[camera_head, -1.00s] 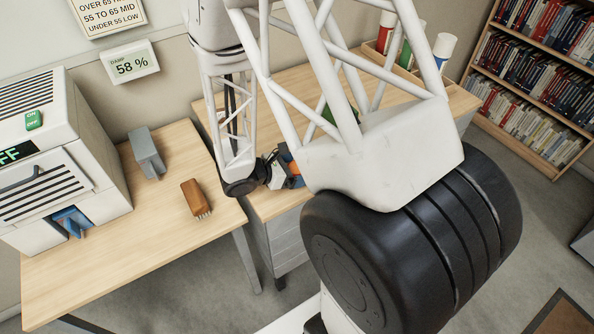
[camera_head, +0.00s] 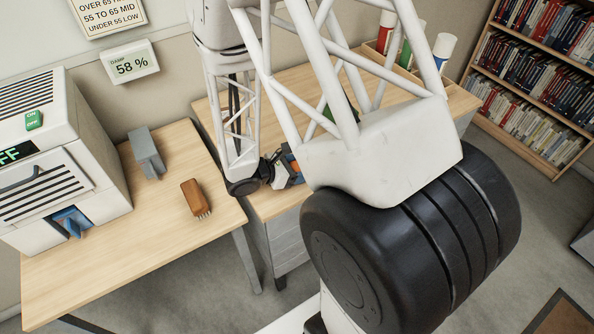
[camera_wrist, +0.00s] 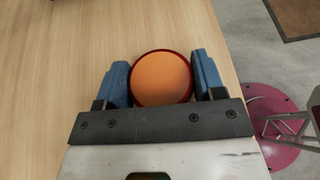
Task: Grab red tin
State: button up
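The red tin (camera_wrist: 133,91) is round, with a red rim and an orange top. In the wrist view it stands on the pale wooden table between the two blue fingers of my gripper (camera_wrist: 162,78). One finger is on each side, very close to it. The gripper appears open around the tin; whether either finger touches it is hard to tell. In the head view my gripper (camera_head: 285,171) is at the front edge of the right-hand table, and only a little orange shows there, with most of the tin hidden.
A wooden brush (camera_head: 195,197) and a grey object (camera_head: 146,153) lie on the left table beside a white machine (camera_head: 65,150). Several coloured cylinders (camera_head: 405,45) stand at the back of the right table. A green item is partly hidden behind my arm.

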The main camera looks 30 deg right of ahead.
aim_at(297, 167)
jog(key=c, duration=0.4)
jog(key=shift+r, duration=0.15)
jog(key=shift+r, duration=1.7)
jog(key=s+a, duration=0.2)
jog(key=s, duration=0.5)
jog(key=s+a+r, duration=0.1)
jog(key=s+a, duration=0.2)
jog(key=s, duration=0.5)
jog(key=shift+r, duration=0.2)
jog(key=shift+s, duration=0.1)
